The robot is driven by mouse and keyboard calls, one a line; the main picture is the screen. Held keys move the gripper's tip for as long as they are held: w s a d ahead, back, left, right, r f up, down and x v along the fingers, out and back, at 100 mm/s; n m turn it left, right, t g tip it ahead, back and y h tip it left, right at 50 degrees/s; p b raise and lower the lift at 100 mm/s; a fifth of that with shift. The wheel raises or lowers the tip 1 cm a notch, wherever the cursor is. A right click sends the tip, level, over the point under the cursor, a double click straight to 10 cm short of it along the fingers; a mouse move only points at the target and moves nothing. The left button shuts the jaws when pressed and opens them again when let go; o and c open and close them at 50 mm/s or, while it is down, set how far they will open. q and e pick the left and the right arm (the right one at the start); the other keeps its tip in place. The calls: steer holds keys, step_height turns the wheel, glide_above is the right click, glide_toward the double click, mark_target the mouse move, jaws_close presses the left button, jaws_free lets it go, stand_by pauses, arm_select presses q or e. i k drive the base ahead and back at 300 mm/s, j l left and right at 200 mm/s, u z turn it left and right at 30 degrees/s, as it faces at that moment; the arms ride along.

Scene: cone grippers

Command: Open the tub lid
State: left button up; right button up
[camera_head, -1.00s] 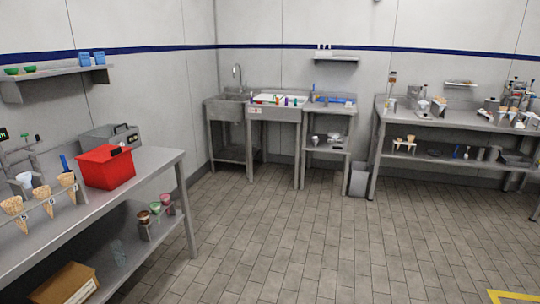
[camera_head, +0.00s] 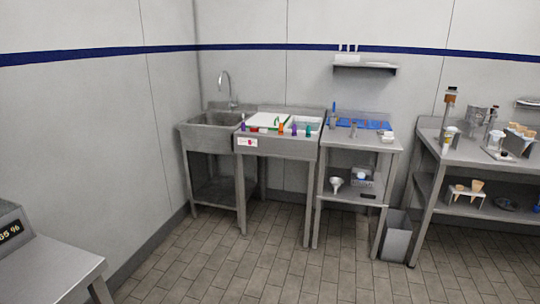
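I see no tub that I can make out for certain. A low white box-like thing with a green edge (camera_head: 268,120) lies on the middle bench; whether it is a tub with a lid, I cannot tell. Small orange, purple and green items (camera_head: 294,129) stand along its front. Neither of my grippers shows in the head view.
A grey bin (camera_head: 396,236) stands on the floor. A shelving bench (camera_head: 480,157) is at right, a counter corner (camera_head: 60,270) at lower left. The tiled floor between is clear.

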mark_target(261, 119)
steer(key=i, duration=2.45)
